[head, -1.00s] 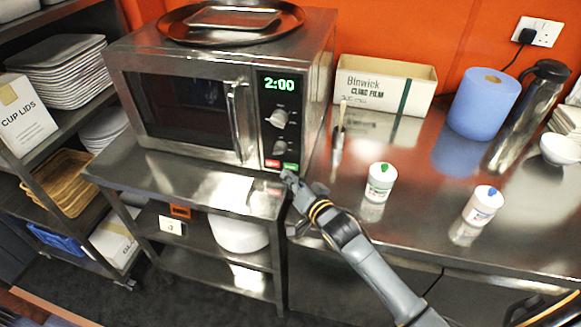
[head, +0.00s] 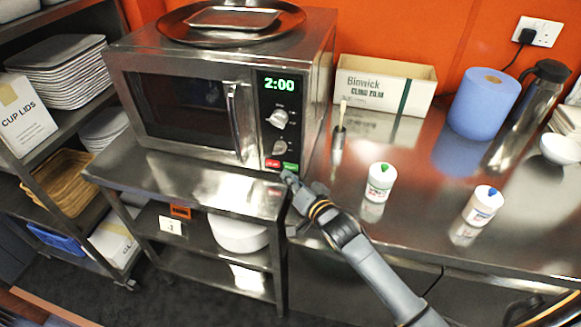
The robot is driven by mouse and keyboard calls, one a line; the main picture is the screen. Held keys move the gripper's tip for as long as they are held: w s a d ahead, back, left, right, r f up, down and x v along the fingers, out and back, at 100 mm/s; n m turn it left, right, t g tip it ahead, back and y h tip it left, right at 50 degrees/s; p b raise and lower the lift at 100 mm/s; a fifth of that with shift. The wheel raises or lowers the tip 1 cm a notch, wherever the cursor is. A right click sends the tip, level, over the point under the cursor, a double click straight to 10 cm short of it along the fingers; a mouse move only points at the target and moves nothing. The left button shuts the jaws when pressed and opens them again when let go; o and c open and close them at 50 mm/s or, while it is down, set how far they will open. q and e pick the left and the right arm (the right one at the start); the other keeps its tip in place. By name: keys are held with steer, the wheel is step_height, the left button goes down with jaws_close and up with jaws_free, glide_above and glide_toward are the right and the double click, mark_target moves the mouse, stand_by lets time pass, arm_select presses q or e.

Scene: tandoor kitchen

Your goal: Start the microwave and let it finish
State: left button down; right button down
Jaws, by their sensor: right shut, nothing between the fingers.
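The steel microwave (head: 220,95) stands on a steel shelf unit with its door shut. Its green display (head: 279,84) reads 2:00. Two dials sit below the display, and under them are a red button (head: 272,163) and a green button (head: 291,166). My right gripper (head: 288,176) is shut and empty, with its tip just below the green button. I cannot tell whether the tip touches the panel. My left gripper is not in view.
Round and rectangular trays (head: 232,22) lie on top of the microwave. The counter at right holds a cling film box (head: 385,85), a blue roll (head: 484,104), a flask (head: 532,105), a brush (head: 339,130) and two white tubs (head: 381,181). A shelf rack stands at left.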

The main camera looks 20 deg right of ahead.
steer(key=shift+w+d, duration=0.1)
steer(key=shift+w, duration=0.05)
steer(key=shift+w+d, duration=0.15)
steer(key=shift+w, duration=0.05)
